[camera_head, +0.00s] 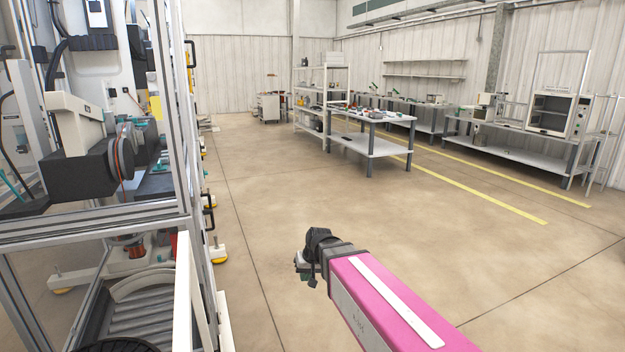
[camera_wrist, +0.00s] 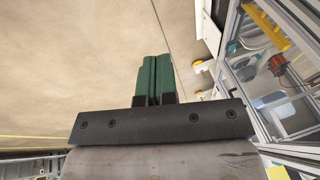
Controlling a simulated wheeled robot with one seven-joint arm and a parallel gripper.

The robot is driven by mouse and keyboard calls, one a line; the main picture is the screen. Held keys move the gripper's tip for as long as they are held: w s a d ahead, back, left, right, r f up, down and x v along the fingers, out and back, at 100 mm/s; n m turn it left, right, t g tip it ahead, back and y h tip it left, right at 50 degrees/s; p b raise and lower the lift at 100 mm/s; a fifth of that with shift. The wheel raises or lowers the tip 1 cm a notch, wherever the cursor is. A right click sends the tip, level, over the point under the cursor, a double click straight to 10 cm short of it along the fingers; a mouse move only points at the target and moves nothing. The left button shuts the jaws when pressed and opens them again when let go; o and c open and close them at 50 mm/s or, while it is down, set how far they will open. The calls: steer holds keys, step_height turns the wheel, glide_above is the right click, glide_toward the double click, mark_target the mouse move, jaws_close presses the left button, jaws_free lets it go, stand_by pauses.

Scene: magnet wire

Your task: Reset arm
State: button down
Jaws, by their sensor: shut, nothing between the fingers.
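My gripper (camera_wrist: 153,78) shows in the wrist view with its two green fingers side by side and touching. It is shut and empty, over bare floor. In the head view my gripper (camera_head: 305,270) is small and dark at the end of my pink arm, low in the middle of the picture. It is in free air, to the right of the machine frame (camera_head: 185,120), and touches nothing that I can see.
The machine frame fills the left of the head view; an orange-brown coil (camera_head: 133,248) sits inside it. A worktable (camera_head: 372,145) stands farther back, and a bench with an oven-like box (camera_head: 558,112) stands at the right. The floor (camera_head: 420,235) between is clear.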

steer(key=s+d+f+m+h, duration=0.1)
steer(key=s+d+f, duration=0.1)
steer(key=d, duration=0.5)
steer(key=s+d+f+m+g+h, duration=0.1)
steer(key=s+d+f, duration=0.1)
steer(key=d, duration=0.5)
steer(key=s+d+f+g+h, duration=0.1)
steer(key=s+d, duration=0.3)
steer(key=d, duration=0.4)
steer(key=shift+s+f+m, duration=0.25)
steer(key=shift+f+m, duration=0.15)
steer(key=shift+f, duration=0.25)
